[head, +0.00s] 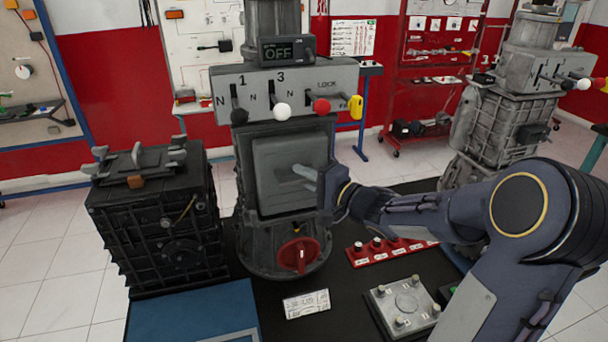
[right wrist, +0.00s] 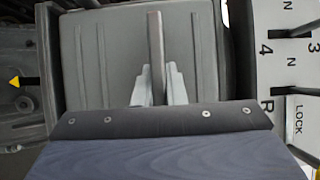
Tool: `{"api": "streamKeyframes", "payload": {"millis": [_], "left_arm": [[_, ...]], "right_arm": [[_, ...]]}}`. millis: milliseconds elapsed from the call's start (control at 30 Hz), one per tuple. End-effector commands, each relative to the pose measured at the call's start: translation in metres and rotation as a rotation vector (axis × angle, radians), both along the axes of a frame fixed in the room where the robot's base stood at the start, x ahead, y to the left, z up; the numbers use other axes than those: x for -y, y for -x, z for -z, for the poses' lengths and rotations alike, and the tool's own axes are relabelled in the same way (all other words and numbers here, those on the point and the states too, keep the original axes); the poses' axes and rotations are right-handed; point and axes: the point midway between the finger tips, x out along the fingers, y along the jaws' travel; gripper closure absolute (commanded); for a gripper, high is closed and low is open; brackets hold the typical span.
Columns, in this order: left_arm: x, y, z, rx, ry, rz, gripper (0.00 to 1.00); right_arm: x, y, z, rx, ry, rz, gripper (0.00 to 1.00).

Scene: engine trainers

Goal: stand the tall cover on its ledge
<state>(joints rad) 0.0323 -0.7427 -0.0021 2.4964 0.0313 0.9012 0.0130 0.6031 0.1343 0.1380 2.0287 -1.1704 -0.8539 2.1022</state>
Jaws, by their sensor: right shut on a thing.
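The tall cover (head: 279,187) is a grey, nearly square panel with rounded corners. It is upright against the dark front of the middle engine trainer (head: 285,240), below the lever plate. My right gripper (head: 306,173) reaches it from the right and is shut on its handle. In the right wrist view the fingers (right wrist: 154,86) close around the upright grey handle (right wrist: 156,45), with the cover (right wrist: 95,60) behind it. I cannot tell whether the cover's lower edge touches a ledge. My left gripper is out of view.
The lever plate (head: 290,79) with coloured knobs sits above the cover, and a red rotary knob (head: 299,255) sits below. A black ribbed housing (head: 160,225) stands left. A red strip (head: 392,250) and a grey plate with knobs (head: 405,305) lie right, near my arm.

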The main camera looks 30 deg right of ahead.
Motion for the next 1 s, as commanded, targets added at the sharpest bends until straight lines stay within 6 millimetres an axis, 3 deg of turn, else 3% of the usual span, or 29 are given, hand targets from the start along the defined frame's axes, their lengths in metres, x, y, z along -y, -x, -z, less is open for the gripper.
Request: {"api": "streamKeyframes", "payload": {"millis": [867, 900, 1000], "left_arm": [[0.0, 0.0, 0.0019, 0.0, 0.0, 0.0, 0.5], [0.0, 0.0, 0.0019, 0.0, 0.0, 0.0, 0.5], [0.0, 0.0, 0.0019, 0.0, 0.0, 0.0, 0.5]], "right_arm": [[-0.0004, -0.0004, 0.0059, 0.007, 0.0, -0.001, 1.0], [-0.0004, -0.0004, 0.0059, 0.006, 0.0, -0.001, 0.87], [-0.0003, -0.0003, 0.0063, 0.005, 0.0, -0.001, 0.73]]}}
